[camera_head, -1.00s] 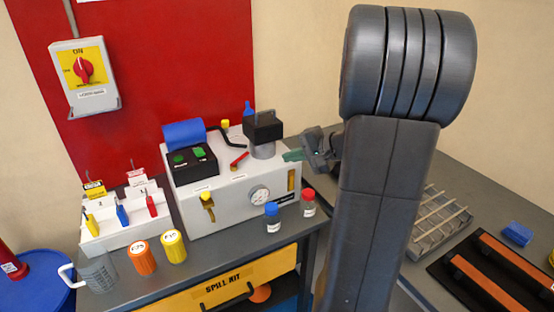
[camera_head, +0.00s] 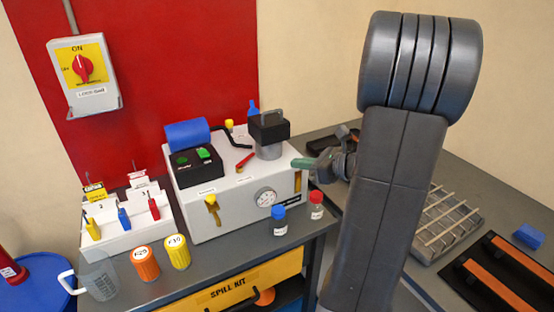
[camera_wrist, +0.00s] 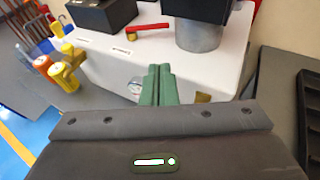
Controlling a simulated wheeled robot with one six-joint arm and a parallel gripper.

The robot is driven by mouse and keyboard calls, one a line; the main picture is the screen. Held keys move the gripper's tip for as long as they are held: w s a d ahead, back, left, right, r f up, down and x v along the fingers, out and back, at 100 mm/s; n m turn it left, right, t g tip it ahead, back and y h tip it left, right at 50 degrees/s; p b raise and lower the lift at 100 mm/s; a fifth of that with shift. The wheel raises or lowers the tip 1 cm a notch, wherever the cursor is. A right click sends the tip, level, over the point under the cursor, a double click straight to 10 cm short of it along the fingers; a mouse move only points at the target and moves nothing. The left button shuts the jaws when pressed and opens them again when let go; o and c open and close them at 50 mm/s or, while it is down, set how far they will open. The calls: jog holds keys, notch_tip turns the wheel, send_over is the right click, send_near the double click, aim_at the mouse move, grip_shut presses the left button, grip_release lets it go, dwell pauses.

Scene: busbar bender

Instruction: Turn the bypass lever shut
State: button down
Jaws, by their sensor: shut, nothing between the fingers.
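The grey-white machine (camera_head: 240,208) stands on the bench. A red lever (camera_head: 245,161) lies on its top, and in the wrist view the lever (camera_wrist: 147,27) lies flat beyond my fingertips. A yellow lever (camera_head: 212,207) is on the machine's front and shows at the left in the wrist view (camera_wrist: 67,68). Small labels sit by both levers, but I cannot read which is the bypass. My gripper (camera_head: 303,163) has green fingers, shut together and empty, near the machine's right end. In the wrist view the fingers (camera_wrist: 157,72) point at the machine, apart from both levers.
A black-topped grey cylinder (camera_head: 269,140) rises from the machine near my gripper. A blue roll (camera_head: 187,134) and black button box (camera_head: 194,165) stand left of the red lever. Blue-capped (camera_head: 279,220) and red-capped (camera_head: 316,205) bottles stand in front. A metal rack (camera_head: 447,222) lies right.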

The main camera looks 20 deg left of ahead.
aim_at(263, 168)
jog(key=x, duration=0.4)
jog(key=p+x, duration=0.1)
jog(key=x, duration=0.3)
jog(key=r+x, duration=0.1)
jog(key=x, duration=0.3)
jog(key=shift+w+a+f, duration=0.1)
jog(key=shift+a+f, duration=0.1)
jog(key=shift+a, duration=0.55)
jog(key=shift+w+a, duration=0.35)
jog(key=shift+w, duration=0.05)
jog(key=shift+s+d, duration=0.1)
jog(key=shift+s+d, duration=0.5)
jog(key=shift+d, duration=0.05)
